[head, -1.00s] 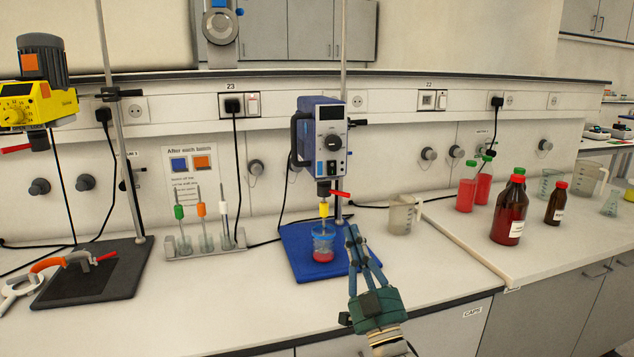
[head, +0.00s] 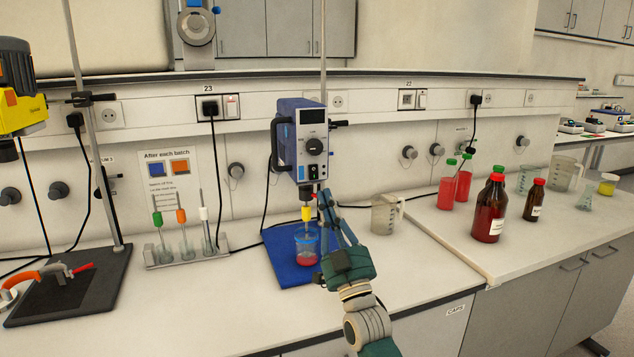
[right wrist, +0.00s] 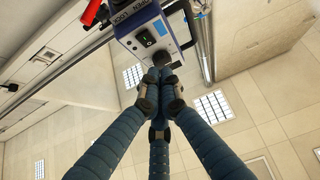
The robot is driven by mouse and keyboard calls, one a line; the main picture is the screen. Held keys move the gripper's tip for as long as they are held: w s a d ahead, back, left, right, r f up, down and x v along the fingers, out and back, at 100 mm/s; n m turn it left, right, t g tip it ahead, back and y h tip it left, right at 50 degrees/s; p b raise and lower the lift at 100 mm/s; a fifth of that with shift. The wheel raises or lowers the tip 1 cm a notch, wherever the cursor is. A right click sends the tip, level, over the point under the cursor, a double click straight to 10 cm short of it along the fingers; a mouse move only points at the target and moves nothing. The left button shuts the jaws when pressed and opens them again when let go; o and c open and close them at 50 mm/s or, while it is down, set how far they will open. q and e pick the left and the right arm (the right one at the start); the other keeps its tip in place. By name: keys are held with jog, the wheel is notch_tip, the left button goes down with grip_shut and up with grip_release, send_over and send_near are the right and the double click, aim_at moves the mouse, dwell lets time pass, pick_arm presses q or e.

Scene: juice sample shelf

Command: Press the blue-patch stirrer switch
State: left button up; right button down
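The blue stirrer (head: 290,135) is clamped to a stand on a blue base. Its front has a round dark knob (head: 314,146). Lower on the front, a small blue patch (head: 301,172) sits beside a dark switch (head: 313,172). In the right wrist view the panel shows a light blue patch (right wrist: 146,38) beside a black switch (right wrist: 140,43). My right gripper (head: 325,193) has its fingertips together, empty, just below and to the right of the panel. The wrist view also shows the closed fingertips (right wrist: 159,76), below the switch in the picture. Contact cannot be told. My left gripper is out of view.
A beaker (head: 306,246) with red liquid stands under the stirrer, close to my right fingers. An empty jug (head: 386,214) is right of them. A yellow stirrer (head: 22,110) is at the far left. Several red bottles stand on the right.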

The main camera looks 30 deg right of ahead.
aim_at(311, 169)
jog(key=w, duration=0.2)
jog(key=w+d, duration=0.1)
jog(key=w, duration=0.1)
jog(key=w+r+p, duration=0.1)
jog(key=w, duration=0.1)
jog(key=shift+d+r, duration=0.1)
jog(key=shift+d, duration=0.1)
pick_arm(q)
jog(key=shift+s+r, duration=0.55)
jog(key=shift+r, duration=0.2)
